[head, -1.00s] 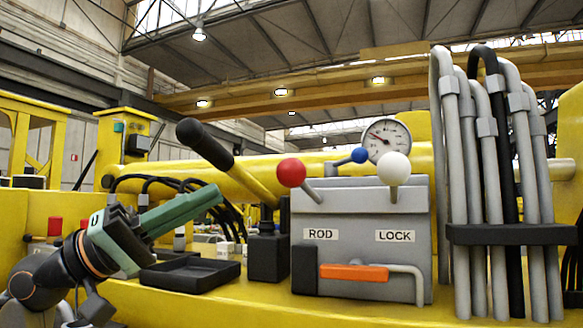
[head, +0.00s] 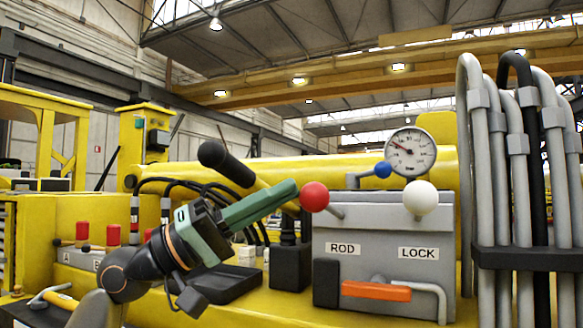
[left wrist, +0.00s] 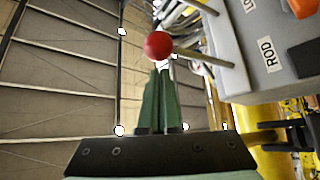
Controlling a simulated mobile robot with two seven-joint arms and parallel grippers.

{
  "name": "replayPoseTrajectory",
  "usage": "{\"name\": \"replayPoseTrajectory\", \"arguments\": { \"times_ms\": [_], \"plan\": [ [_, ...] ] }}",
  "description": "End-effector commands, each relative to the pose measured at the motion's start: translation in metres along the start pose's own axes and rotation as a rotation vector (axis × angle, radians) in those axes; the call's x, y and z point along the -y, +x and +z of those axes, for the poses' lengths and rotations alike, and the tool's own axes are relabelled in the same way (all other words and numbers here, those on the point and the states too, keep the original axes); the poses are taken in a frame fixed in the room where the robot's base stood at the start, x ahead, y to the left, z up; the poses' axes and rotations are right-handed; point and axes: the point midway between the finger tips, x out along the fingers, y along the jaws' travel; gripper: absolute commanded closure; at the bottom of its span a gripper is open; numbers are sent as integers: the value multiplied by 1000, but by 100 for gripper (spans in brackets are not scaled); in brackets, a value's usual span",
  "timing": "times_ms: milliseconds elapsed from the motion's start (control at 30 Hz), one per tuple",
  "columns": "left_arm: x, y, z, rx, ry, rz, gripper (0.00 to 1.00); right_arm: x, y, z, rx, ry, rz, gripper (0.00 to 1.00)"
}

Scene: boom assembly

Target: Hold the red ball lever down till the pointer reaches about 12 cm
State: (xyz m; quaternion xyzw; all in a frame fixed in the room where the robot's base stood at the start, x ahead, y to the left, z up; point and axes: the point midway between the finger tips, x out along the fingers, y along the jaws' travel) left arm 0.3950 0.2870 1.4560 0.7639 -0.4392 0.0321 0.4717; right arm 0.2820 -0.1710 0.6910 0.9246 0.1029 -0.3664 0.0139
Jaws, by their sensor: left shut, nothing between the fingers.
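The red ball lever (head: 314,197) sticks out from the upper left of the grey valve box (head: 385,226), above the ROD label. My left gripper (head: 293,189) is shut and empty, its green fingertips just left of the red ball in the head view. In the left wrist view the red ball (left wrist: 158,45) shows just beyond the fingertips (left wrist: 158,72); I cannot tell whether they touch. The round gauge (head: 410,152) stands above the box, its pointer toward the upper left; its figures are too small to read. My right gripper is not in view.
A white ball lever (head: 420,198) and a blue ball lever (head: 383,170) are to the right. An orange-gripped handle (head: 376,291) is low on the box. A black-gripped lever (head: 226,164) rises behind my gripper. Grey pipes (head: 484,190) stand at the right.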

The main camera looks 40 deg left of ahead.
Motion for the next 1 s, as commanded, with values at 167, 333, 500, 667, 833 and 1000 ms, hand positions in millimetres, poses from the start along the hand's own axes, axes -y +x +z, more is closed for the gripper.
{"name": "replayPoseTrajectory", "arguments": {
  "times_ms": [167,333,500,667,833,1000],
  "plan": [
    [-2,18,-1,1,0,0,100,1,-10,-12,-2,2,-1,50],
    [0,22,0,0,0,-1,100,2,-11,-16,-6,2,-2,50],
    [1,22,0,0,0,0,100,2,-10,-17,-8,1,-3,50],
    [1,22,0,0,0,0,100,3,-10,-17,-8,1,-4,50],
    [6,17,7,0,0,1,100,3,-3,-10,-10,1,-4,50],
    [19,4,22,1,-2,2,100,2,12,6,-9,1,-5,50]
  ]
}}
